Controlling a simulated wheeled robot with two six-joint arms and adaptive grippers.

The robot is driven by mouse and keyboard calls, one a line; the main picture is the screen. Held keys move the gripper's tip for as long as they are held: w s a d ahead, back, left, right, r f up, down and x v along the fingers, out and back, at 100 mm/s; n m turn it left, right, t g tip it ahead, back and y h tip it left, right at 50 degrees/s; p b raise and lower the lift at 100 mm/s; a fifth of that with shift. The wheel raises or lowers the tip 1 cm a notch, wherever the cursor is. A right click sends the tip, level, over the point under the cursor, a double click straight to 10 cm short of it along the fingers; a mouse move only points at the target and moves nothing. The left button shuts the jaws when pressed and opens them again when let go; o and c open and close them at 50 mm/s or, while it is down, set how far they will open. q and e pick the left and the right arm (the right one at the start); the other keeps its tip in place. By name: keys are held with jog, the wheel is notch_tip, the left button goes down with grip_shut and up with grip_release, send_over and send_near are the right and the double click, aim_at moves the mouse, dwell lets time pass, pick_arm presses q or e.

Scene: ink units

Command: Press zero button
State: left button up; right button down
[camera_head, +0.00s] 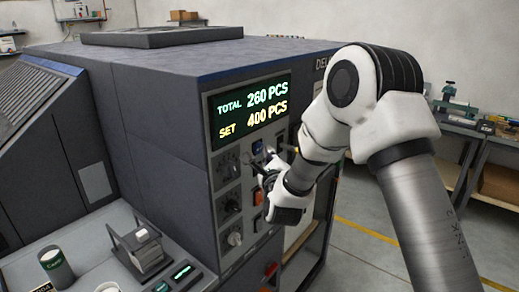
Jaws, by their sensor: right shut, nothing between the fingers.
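The machine's control panel (213,130) faces me, with a display (250,108) reading TOTAL 260 PCS and SET 400 PCS. Below the display are a blue button (257,147), an orange button (258,197) and knobs. No label reading zero is legible, so I cannot tell which button is the zero button. My right gripper (262,171) is shut and empty, with its tips close to the panel just below the blue button. Whether the tips touch the panel cannot be told. The gripper and forearm hide part of the panel's right side. My left gripper is out of view.
A ledge (95,248) at lower left carries a dark green cup (56,267), a small device (142,249) and a small display (182,272). Workbenches (480,135) with tools stand at the back right. Floor with a yellow line is open at right.

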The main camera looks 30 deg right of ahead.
dwell(0.9)
jog(key=shift+w+a+b, duration=0.15)
jog(key=shift+w+b, duration=0.25)
jog(key=shift+b, duration=0.05)
jog(key=shift+w+a+b, duration=0.15)
jog(key=shift+w+b, duration=0.2)
jog(key=shift+w, duration=0.05)
dwell(0.6)
dwell(0.3)
jog(key=shift+s+d+b, duration=0.3)
jog(key=shift+s+b, duration=0.2)
jog(key=shift+s, duration=0.3)
